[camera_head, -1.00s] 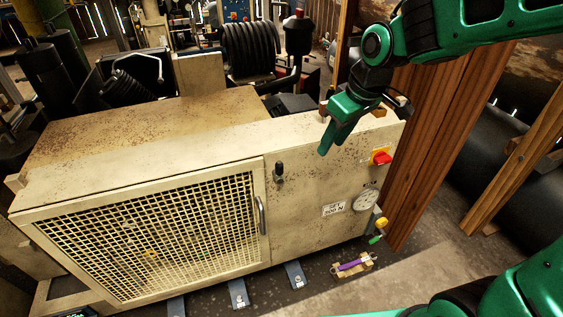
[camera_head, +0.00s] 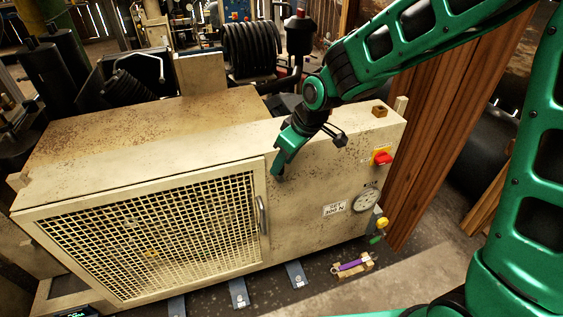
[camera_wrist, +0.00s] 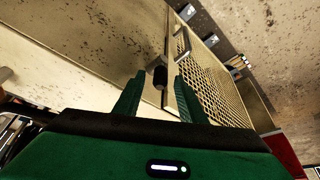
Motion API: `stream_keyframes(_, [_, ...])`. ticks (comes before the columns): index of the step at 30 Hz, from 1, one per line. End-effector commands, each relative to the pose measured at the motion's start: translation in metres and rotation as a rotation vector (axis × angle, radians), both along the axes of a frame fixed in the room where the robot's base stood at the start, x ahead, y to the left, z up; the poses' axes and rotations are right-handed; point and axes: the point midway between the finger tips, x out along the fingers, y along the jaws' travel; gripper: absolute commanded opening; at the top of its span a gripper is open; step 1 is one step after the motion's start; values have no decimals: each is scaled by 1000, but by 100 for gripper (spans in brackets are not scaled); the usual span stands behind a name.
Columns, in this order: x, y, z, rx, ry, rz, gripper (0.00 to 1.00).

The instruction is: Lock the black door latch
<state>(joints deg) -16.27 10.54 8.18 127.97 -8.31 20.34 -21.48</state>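The black door latch (camera_wrist: 160,76) shows in the wrist view as a short dark knob at the edge of the mesh door (camera_wrist: 213,88). My gripper (camera_wrist: 159,80) is open, with one green finger on each side of the latch in that view. I cannot tell whether the fingertips reach around it or touch it. In the head view my gripper (camera_head: 279,170) points down at the front panel beside the door (camera_head: 150,235) and hides the latch. The door looks closed, with its curved handle (camera_head: 262,215) below my gripper.
The beige compressor housing (camera_head: 140,135) fills the middle. Right of my gripper are a red switch (camera_head: 383,158), a gauge (camera_head: 366,200) and a yellow knob (camera_head: 382,223). A wooden post (camera_head: 425,150) stands at the right. A purple-handled object (camera_head: 352,265) lies on the floor.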

Motion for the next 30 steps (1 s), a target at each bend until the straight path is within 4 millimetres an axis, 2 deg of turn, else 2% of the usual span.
stream_keyframes(12, [2,2,-7,1,-1,0,37])
stream_keyframes(17, [2,2,-6,0,0,0,0])
stream_keyframes(20, [1,7,-6,1,-1,3,0])
stream_keyframes(30, [5,-11,-6,-43,-12,-22,0])
